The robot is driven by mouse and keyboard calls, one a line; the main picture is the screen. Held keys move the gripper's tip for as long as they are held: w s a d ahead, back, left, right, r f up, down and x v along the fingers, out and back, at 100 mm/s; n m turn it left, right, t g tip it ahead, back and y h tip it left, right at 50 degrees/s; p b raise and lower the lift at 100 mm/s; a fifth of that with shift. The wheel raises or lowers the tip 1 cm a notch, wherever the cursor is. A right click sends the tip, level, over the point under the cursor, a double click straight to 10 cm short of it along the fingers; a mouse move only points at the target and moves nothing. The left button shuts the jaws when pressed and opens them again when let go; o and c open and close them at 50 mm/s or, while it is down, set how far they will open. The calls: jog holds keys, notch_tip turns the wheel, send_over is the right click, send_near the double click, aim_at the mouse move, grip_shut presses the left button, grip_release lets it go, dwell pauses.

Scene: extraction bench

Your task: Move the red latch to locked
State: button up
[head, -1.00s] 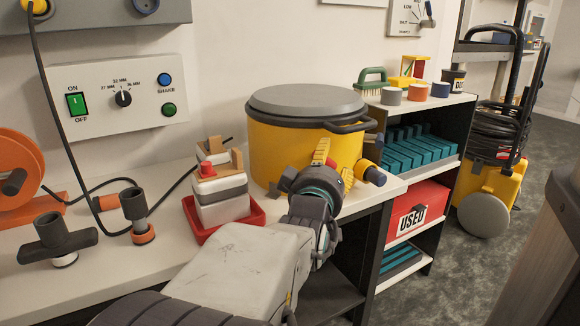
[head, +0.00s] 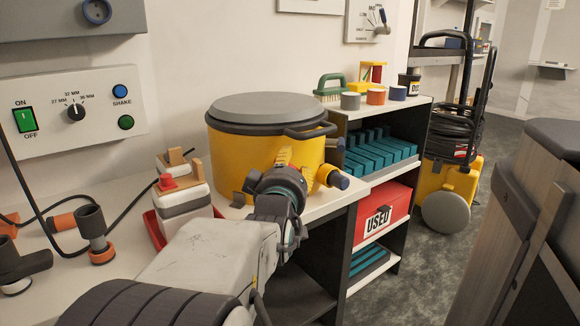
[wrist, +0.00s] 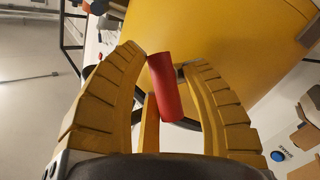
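The red latch (wrist: 165,88) shows in the wrist view as a tilted red cylinder in front of the yellow drum (wrist: 225,50). The left fingertip is close to or touching the red piece, and a narrow gap shows on the right. In the head view my gripper (head: 284,158) is at the front of the yellow drum (head: 228,155) with its grey lid (head: 270,108). The latch is hidden there behind my gripper and wrist.
A red tray (head: 154,230) with a white and grey block (head: 183,208) stands left of my arm. Orange and grey fittings (head: 96,235) lie further left. A shelf unit (head: 408,125) stands right of the drum.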

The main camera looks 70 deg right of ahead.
jog(key=shift+s+r, duration=0.1)
jog(key=shift+r, duration=0.2)
jog(key=c, duration=0.5)
